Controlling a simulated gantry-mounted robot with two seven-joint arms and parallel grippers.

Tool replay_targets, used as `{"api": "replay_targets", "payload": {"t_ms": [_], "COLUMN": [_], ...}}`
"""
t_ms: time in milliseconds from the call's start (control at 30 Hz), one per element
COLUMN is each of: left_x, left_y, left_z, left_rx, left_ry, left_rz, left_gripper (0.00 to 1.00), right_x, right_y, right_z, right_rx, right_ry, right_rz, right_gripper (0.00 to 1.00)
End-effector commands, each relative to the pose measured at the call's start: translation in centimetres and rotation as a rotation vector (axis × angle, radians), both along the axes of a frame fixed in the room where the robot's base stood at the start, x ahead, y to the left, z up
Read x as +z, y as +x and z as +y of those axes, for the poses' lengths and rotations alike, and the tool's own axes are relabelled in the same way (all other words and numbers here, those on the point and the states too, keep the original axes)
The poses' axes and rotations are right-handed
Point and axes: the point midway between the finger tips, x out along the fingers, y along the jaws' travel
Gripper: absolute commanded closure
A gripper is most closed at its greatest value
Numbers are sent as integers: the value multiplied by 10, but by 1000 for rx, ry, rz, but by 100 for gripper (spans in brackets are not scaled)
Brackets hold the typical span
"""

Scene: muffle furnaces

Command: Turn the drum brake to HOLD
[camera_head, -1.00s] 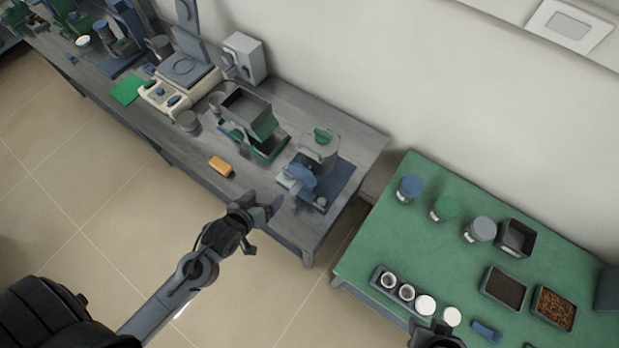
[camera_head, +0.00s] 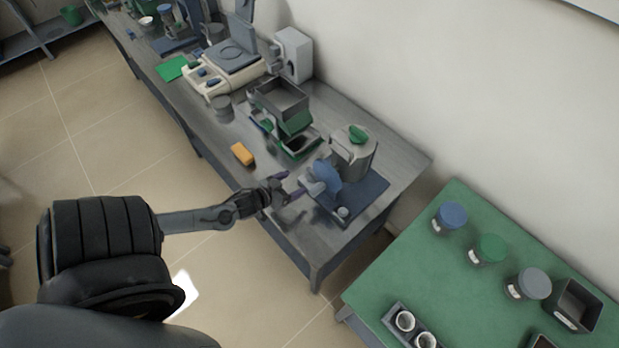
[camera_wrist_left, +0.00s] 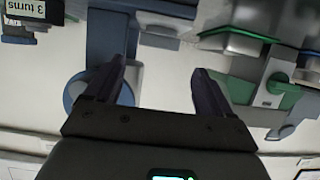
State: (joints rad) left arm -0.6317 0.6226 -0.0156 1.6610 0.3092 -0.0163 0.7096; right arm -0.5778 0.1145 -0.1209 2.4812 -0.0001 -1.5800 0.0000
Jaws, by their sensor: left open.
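The drum device (camera_head: 352,160) is a grey cylinder with a green knob (camera_head: 358,134) on top. It stands near the right end of the grey bench, on a dark blue base (camera_head: 362,196). A rounded blue part (camera_head: 325,175) sits on its near left side. I cannot tell which part is the brake or read a HOLD mark. My left gripper (camera_head: 284,188) is open and empty, just left of the blue part. In the left wrist view its two fingers (camera_wrist_left: 160,85) are apart with nothing between them; blue parts lie left and green parts right. My right gripper is out of view.
A green-and-grey hopper unit (camera_head: 283,112), an orange block (camera_head: 242,153) and a cream balance-like unit (camera_head: 228,75) stand left along the bench. A green table (camera_head: 425,270) with lidded jars is at right. A "3 turns" label (camera_wrist_left: 27,10) shows in the wrist view.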

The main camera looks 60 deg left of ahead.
Motion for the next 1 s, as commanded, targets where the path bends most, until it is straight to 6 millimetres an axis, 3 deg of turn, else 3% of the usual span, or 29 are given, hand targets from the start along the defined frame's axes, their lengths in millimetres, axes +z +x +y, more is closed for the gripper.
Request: {"api": "replay_targets", "payload": {"t_ms": [200,500,1000], "left_x": [-13,-28,-33], "left_y": [33,67,77], "left_z": [7,14,16], "left_rx": [0,0,-1], "left_ry": [0,-1,-1], "left_rz": [-2,-1,1], "left_gripper": [17,17,17], "right_x": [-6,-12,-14], "right_y": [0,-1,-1], "right_z": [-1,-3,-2], "right_rx": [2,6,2], "right_ry": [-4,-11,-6], "right_rz": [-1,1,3], "right_gripper": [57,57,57]}}
